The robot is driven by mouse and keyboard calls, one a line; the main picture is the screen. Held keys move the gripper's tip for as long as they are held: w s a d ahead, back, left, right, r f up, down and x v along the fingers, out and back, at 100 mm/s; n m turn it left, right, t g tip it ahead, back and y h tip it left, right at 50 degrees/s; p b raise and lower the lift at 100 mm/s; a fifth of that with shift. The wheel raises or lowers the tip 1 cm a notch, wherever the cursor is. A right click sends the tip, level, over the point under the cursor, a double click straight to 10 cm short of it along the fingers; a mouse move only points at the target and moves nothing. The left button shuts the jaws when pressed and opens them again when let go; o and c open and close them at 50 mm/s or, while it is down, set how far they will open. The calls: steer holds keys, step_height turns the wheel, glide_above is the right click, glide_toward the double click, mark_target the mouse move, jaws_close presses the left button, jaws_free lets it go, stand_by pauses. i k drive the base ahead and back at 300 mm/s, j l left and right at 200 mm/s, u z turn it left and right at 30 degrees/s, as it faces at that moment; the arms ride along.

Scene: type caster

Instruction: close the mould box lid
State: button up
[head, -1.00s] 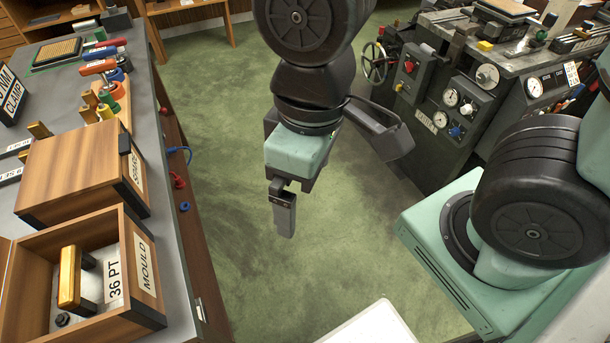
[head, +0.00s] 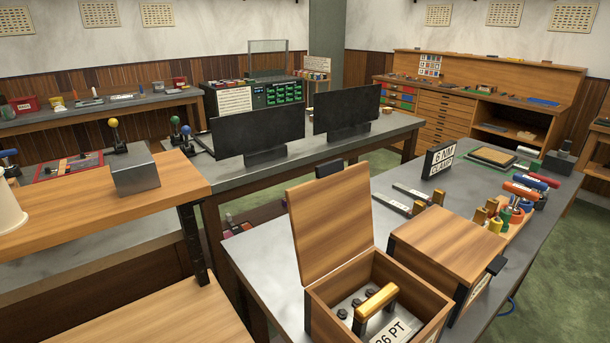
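The mould box (head: 432,296) is a wooden box at the bottom middle of the head view, on the grey-topped bench. Its lid (head: 330,222) stands up open, hinged at the box's left edge, with a dark catch at its top. Inside lies a metal mould with a brass-coloured handle (head: 376,301), dark knobs and a "36 PT" label. The box's front is cut off by the frame's lower edge. My gripper is not in this view.
A closed wooden box (head: 455,243) stands right beside the mould box. Behind it are a "6 NM CLAMP" sign (head: 439,160) and a rack of coloured-handled tools (head: 515,210). Two dark monitors (head: 258,128) stand on the desk behind. A wooden shelf (head: 100,205) is at left.

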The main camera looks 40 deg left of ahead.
mark_target(330, 215)
steer(key=l+u, duration=0.1)
steer(key=u, duration=0.6)
steer(key=j+u, duration=0.1)
steer(key=u, duration=0.25)
steer(key=j+u, duration=0.1)
steer(key=u, duration=0.25)
steer(key=i, duration=0.25)
